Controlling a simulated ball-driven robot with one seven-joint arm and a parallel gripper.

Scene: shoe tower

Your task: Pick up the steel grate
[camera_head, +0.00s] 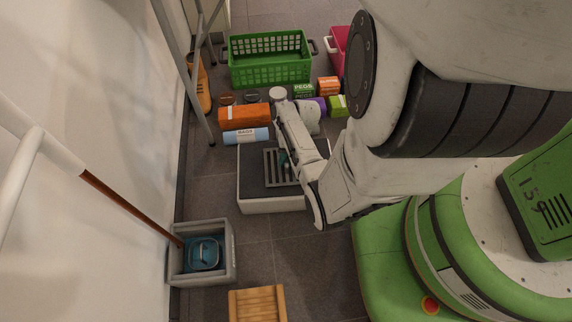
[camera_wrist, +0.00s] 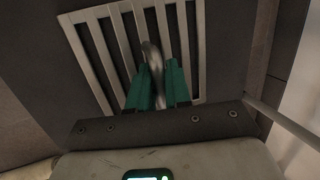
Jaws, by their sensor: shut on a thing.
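The steel grate (camera_head: 270,167) is a grey slotted panel on the dark top of a low white-sided box (camera_head: 270,204) in the head view. It also shows in the wrist view (camera_wrist: 102,42), with parallel bars and a curved metal handle (camera_wrist: 151,55) at its middle. My gripper (camera_wrist: 157,84) has green fingers, shut on the grate's handle. In the head view my gripper (camera_head: 284,160) is over the grate, partly hidden by my arm. The grate looks flat; I cannot tell whether it is clear of the box top.
A green basket (camera_head: 270,68) stands behind an orange package (camera_head: 244,115) and a light blue roll (camera_head: 246,136). A grey bin (camera_head: 201,280) with a blue item sits at lower left, near a wooden crate (camera_head: 258,305). Metal legs stand along the left wall.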

